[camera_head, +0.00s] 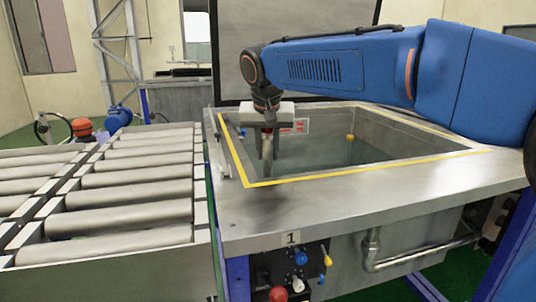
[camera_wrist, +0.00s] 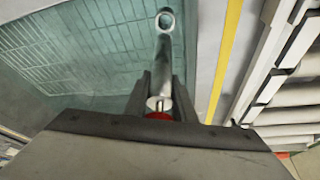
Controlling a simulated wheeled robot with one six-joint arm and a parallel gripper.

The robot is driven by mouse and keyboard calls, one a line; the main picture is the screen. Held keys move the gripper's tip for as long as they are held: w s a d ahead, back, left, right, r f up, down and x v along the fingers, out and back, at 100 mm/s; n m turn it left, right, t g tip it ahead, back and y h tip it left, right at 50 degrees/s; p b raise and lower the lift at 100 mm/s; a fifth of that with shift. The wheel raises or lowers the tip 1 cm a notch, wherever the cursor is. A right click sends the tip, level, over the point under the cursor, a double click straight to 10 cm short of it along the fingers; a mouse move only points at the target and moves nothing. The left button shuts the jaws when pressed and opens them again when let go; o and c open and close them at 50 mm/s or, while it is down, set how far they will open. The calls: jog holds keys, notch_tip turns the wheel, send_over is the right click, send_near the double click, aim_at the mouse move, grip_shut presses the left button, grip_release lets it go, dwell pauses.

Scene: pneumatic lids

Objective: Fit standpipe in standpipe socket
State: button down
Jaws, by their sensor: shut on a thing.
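The standpipe is a grey metal tube (camera_wrist: 163,62) with an open ring-like end, seen between the fingers in the wrist view. My gripper (camera_wrist: 161,92) is shut on it. In the head view my gripper (camera_head: 267,150) points down inside the left part of the sunken tank (camera_head: 350,150), close to its yellow-edged left side. A small red part (camera_wrist: 158,116) shows at the base of the pipe between the fingers. I cannot make out the standpipe socket in either view. The pipe's lower end is hard to tell in the head view.
A yellow stripe (camera_head: 370,171) borders the tank opening in the steel top (camera_head: 330,215). A roller conveyor (camera_head: 120,205) adjoins on the left. Knobs (camera_head: 300,258) and a pipe (camera_head: 372,250) are on the front.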

aim_at(268, 172)
jog(key=shift+f, duration=0.5)
jog(key=shift+s, duration=0.15)
jog(key=shift+f, duration=2.85)
jog(key=shift+f, duration=1.65)
jog(key=shift+s+d+f, duration=0.1)
jog(key=shift+f, duration=0.15)
dwell(0.8)
jog(key=shift+d+f, duration=0.1)
jog(key=shift+d, duration=0.1)
dwell(1.6)
